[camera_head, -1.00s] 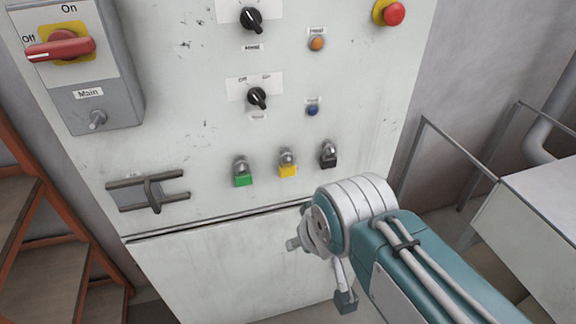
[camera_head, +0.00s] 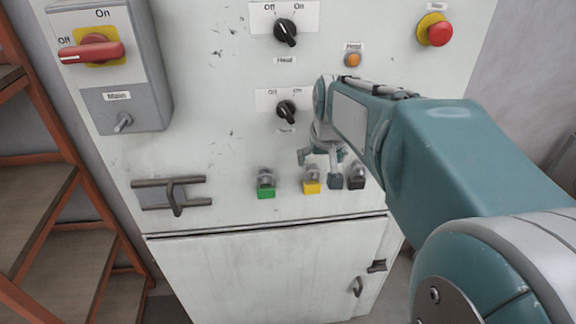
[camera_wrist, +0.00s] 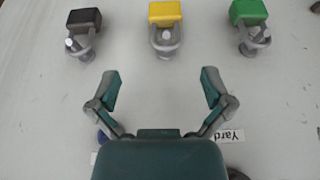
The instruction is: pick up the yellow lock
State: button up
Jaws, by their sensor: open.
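The yellow lock (camera_head: 312,187) hangs by its grey shackle on the front of the pale cabinet, between the green lock (camera_head: 266,189) and the black lock (camera_head: 356,182). In the wrist view the yellow lock (camera_wrist: 165,13) is at the top centre, with its shackle towards my gripper. My gripper (camera_wrist: 160,85) is open and empty, its two fingers spread to either side of the yellow lock's line but short of it. In the head view my gripper (camera_head: 319,170) is close to the yellow lock, just above it. I cannot tell the exact gap to the panel.
Rotary switches (camera_head: 286,110) and an orange button (camera_head: 352,60) are on the panel above. A grey box with a red main switch (camera_head: 92,51) sticks out at the left. A metal latch handle (camera_head: 172,194) is left of the locks. Orange-framed steps (camera_head: 40,215) stand left.

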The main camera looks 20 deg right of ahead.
aim_at(312, 181)
jog(key=x, duration=0.4)
jog(key=shift+s+a, duration=0.1)
jog(key=shift+a, duration=0.15)
jog(key=shift+w+d+f, duration=0.2)
jog(key=shift+f, duration=0.45)
jog(key=x, duration=0.4)
jog(key=shift+a+f, duration=0.25)
jog(key=shift+a, duration=0.05)
jog(key=c, duration=1.2)
